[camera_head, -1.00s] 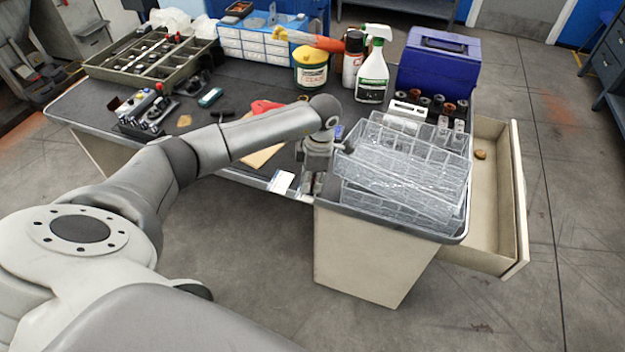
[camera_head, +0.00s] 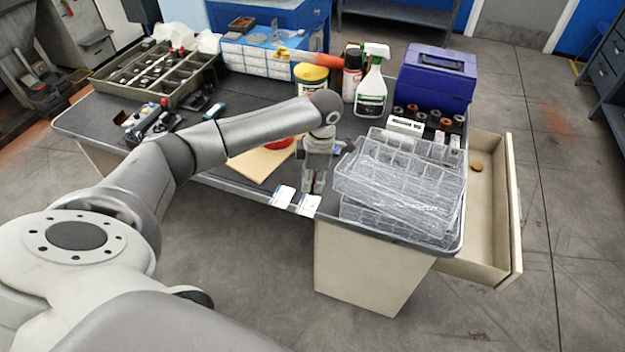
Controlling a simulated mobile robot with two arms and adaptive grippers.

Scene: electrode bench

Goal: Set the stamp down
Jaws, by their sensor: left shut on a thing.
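My left gripper (camera_head: 317,186) points down over the front of the dark bench, just left of the clear plastic trays. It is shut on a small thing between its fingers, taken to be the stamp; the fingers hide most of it. I cannot tell whether the stamp touches the bench top. Two small white cards (camera_head: 282,196) (camera_head: 308,205) lie at the front edge, just nearer than the gripper. A red object (camera_head: 281,143) shows partly behind my forearm, by a tan board (camera_head: 258,164). My right gripper is not in view.
Stacked clear trays (camera_head: 405,190) crowd the gripper's right side. Behind stand a spray bottle (camera_head: 371,91), a yellow-topped tub (camera_head: 311,77) and a blue box (camera_head: 437,75). An open drawer (camera_head: 480,235) juts out at the right. A compartment tray (camera_head: 153,70) is at the back left.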

